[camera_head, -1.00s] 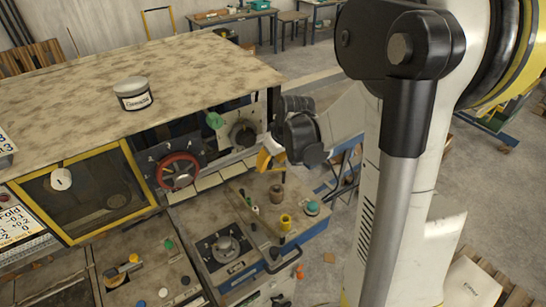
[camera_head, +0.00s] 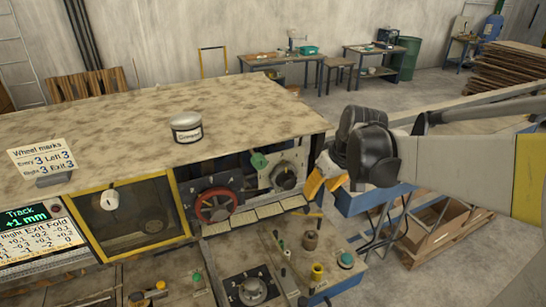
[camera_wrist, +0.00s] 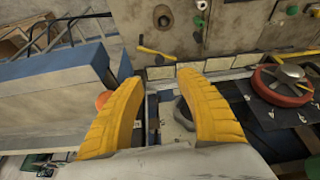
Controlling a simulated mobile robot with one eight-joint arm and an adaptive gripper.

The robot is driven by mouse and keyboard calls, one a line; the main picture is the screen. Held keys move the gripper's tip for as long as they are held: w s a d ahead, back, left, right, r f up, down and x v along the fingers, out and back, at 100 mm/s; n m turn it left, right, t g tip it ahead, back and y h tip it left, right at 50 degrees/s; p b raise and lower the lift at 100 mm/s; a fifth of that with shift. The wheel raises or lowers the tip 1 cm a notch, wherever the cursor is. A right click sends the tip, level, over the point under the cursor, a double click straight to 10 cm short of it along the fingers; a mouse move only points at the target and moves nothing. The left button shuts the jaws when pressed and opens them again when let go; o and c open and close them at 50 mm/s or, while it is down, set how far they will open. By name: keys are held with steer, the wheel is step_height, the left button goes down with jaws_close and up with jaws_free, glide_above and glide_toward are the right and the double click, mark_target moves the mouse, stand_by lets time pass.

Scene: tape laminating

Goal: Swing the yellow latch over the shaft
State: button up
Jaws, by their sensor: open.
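My gripper (camera_head: 322,184) has yellow fingers. It hangs off the right end of the machine, right of the black knob (camera_head: 286,178). In the wrist view my gripper (camera_wrist: 158,84) is open, with nothing between its fingertips. A thin yellow bar, perhaps the latch (camera_head: 308,214), lies flat at the right end of the cream tiles, below the gripper. In the wrist view the yellow bar (camera_wrist: 155,53) is beyond the fingertips, apart from them. A dark round part (camera_wrist: 183,113) sits beside the right finger. I cannot clearly identify the shaft.
A red handwheel (camera_head: 215,205) is left of the knob, with a green knob (camera_head: 259,160) between them. A tin (camera_head: 187,128) stands on the worktop.

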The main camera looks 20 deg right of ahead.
mark_target(307, 209)
steer(key=w+f+m, duration=0.1)
steer(key=f, duration=0.2)
steer(key=w+f+m+h+p, duration=0.1)
steer(key=w+f+m, duration=0.1)
steer(key=f, duration=0.2)
steer(key=w+f+m+p, duration=0.1)
steer(key=f, duration=0.3)
steer(key=shift+w+a+m+h, duration=0.25)
steer(key=shift+w+m+h, duration=0.05)
steer(key=shift+w+h, duration=0.1)
steer(key=shift+s, duration=0.1)
jaws_close()
